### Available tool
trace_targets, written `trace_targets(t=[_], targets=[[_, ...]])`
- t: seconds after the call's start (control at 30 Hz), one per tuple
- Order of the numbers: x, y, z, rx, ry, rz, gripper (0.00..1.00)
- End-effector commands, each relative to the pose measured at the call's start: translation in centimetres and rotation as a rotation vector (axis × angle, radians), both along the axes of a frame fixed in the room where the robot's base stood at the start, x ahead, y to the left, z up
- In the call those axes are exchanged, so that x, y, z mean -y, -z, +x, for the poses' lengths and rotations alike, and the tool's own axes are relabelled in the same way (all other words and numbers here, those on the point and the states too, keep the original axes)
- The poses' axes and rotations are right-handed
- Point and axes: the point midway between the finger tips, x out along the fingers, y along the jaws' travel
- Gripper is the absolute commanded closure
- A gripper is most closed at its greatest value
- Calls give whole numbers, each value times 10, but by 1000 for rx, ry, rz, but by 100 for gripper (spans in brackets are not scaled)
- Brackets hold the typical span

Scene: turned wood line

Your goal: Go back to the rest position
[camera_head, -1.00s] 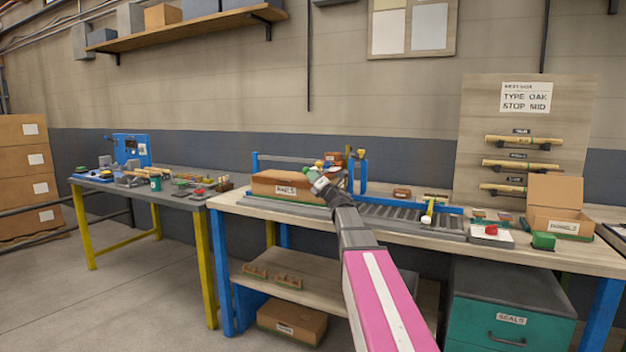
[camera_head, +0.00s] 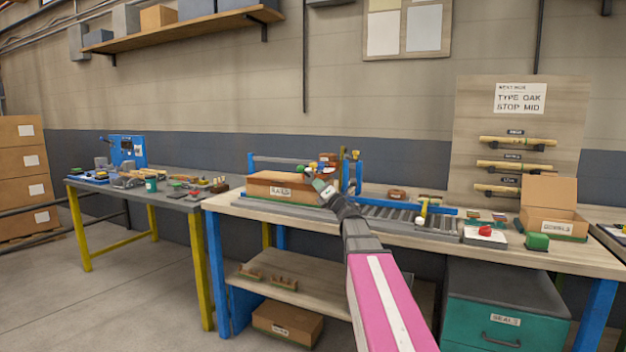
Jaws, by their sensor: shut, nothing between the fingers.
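My gripper (camera_head: 318,180) shows small at the far end of my arm, over the right part of the long cardboard box with a white label (camera_head: 262,189). The gripper is shut and empty. Whether it touches the box cannot be told. My pink and grey arm reaches out from the lower right of the picture and hides part of the workbench (camera_head: 390,228) and its roller conveyor.
The roller conveyor (camera_head: 440,222) and blue frame stand close by the gripper. A red button box (camera_head: 485,234), a green block (camera_head: 537,241) and an open carton (camera_head: 550,221) are at right. A second table (camera_head: 190,203) is at left. Floor at lower left is clear.

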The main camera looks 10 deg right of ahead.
Motion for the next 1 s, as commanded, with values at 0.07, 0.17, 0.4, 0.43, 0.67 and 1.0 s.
trace_targets(t=[0.07, 0.17, 0.4, 0.43, 0.67, 1.0], targets=[[7, 8, -18, -1, 2, 0, 100], [14, 14, -31, -2, 1, 0, 100], [25, 23, -48, -2, 1, 0, 100], [25, 24, -49, -3, 3, 2, 100], [33, 50, -42, -137, 67, 167, 100], [56, 176, -44, -619, 324, 807, 100]])
